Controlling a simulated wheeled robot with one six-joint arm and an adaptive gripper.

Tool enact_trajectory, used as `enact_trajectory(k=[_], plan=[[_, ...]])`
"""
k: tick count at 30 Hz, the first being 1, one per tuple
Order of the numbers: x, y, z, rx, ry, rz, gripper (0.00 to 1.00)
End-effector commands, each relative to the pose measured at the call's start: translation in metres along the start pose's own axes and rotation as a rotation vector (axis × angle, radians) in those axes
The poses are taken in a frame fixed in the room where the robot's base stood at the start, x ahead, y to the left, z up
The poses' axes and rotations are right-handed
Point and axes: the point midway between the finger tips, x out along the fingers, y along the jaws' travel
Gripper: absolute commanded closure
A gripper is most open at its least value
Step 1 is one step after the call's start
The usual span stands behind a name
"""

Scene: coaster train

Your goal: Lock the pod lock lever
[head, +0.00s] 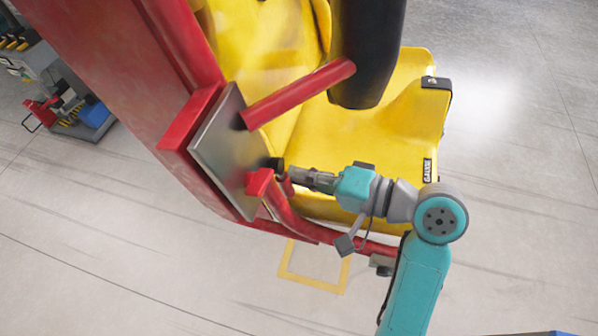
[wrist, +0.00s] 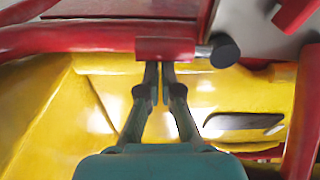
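The pod lock lever appears to be the short red block with a black knob. In the wrist view, the red block (wrist: 166,47) lies just ahead of my fingertips, and the black knob (wrist: 223,51) sticks out to its right on a grey stub. In the head view, the red block (head: 259,182) is by the lower edge of the grey plate (head: 222,150). My gripper (head: 290,177) reaches in from the right; in the wrist view its fingers (wrist: 159,72) are together with only a thin gap and nothing visible between them. I cannot tell whether the tips touch the block.
The yellow pod seat (head: 390,145) lies behind my gripper. A red bar (head: 300,93) and a black padded restraint (head: 367,50) hang above it. A red frame tube (head: 285,217) runs below. Open floor (head: 120,240) lies at the lower left.

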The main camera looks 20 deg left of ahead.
Motion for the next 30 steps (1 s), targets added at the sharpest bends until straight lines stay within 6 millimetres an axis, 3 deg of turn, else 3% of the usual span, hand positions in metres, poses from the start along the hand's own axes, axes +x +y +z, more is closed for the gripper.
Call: enact_trajectory(k=[18, 24, 30], plan=[[-0.098, 0.0, -0.001, -0.001, 0.003, 0.0, 1.0], [-0.113, 0.0, 0.0, -0.001, 0.001, 0.0, 1.0], [-0.116, 0.0, 0.0, -0.001, 0.001, 0.0, 1.0]])
